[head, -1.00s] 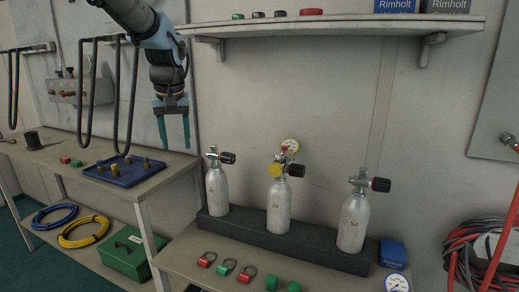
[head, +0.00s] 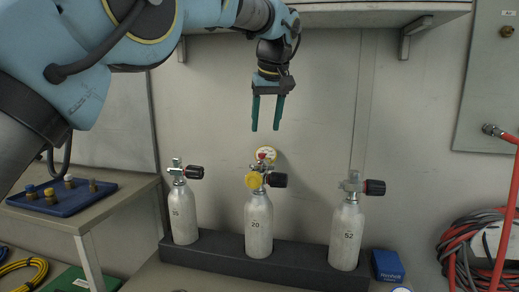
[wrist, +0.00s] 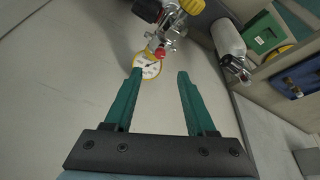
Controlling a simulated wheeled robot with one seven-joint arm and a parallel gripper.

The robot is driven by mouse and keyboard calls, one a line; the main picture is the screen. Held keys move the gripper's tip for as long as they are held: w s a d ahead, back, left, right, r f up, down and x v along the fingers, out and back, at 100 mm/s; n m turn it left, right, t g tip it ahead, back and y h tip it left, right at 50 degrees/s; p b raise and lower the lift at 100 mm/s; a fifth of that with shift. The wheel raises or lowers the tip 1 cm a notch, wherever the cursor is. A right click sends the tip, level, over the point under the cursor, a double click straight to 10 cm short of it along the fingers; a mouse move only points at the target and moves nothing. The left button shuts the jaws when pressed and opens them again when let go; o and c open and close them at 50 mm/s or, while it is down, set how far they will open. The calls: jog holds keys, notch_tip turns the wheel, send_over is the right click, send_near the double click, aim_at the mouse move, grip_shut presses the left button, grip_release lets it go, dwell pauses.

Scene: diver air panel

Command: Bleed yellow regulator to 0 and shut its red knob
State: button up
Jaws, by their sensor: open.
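The yellow regulator (head: 254,181) is mounted on the valve of the middle cylinder (head: 258,226), marked 20. Its yellow-rimmed gauge (head: 266,155) stands behind and above it, with a small red knob (head: 262,157) in front of the gauge face. In the wrist view the yellow regulator (wrist: 192,6), the gauge (wrist: 147,66) and the red knob (wrist: 160,53) show beyond the fingertips. The gauge reading is too small to tell. A black valve handwheel (head: 278,180) sits to its right. My gripper (head: 266,129) is open and empty, pointing down above the middle cylinder, apart from it.
Cylinders (head: 184,214) and (head: 346,238) stand on either side in the dark rack (head: 215,250). A shelf (head: 350,15) overhangs the wall above. A blue box (head: 388,265) sits right of the rack. Red hoses (head: 500,220) hang at the far right.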

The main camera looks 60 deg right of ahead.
aim_at(262, 154)
jog(key=x, duration=0.8)
jog(key=shift+f, duration=0.15)
grip_shut()
dwell(0.3)
